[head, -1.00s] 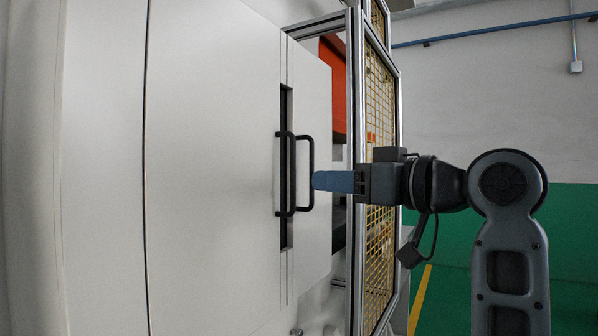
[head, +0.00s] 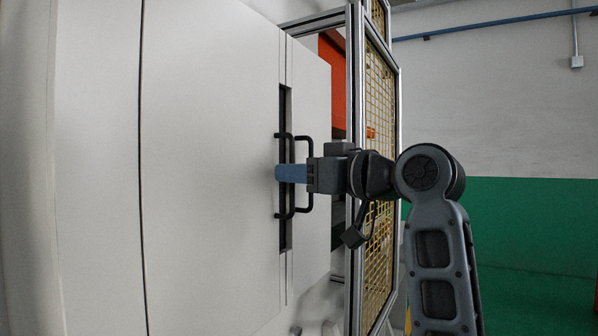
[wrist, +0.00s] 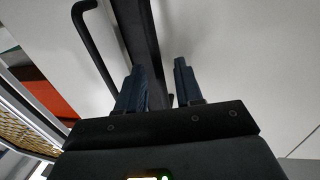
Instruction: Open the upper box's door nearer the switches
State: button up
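A white box front has two doors, the left door (head: 210,170) and the narrower right door (head: 312,100), with a dark slot (head: 286,110) between them. Each has a black bar handle: the left handle (head: 278,200) and the right handle (head: 309,142). My gripper (head: 278,173) reaches in from the right, its blue fingertips overlapping the left handle. In the wrist view my gripper (wrist: 160,85) has its two fingers apart, with the dark slot running up between them. One handle (wrist: 92,42) shows beyond the left finger. Contact with a handle cannot be told. No switches are seen.
A metal-framed yellow mesh fence (head: 378,150) stands right of the box, close to my arm. An orange panel (head: 332,85) shows behind the right door. Open room lies to the right, before a grey and green wall (head: 540,220).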

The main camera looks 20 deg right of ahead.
grip_shut()
dwell(1.4)
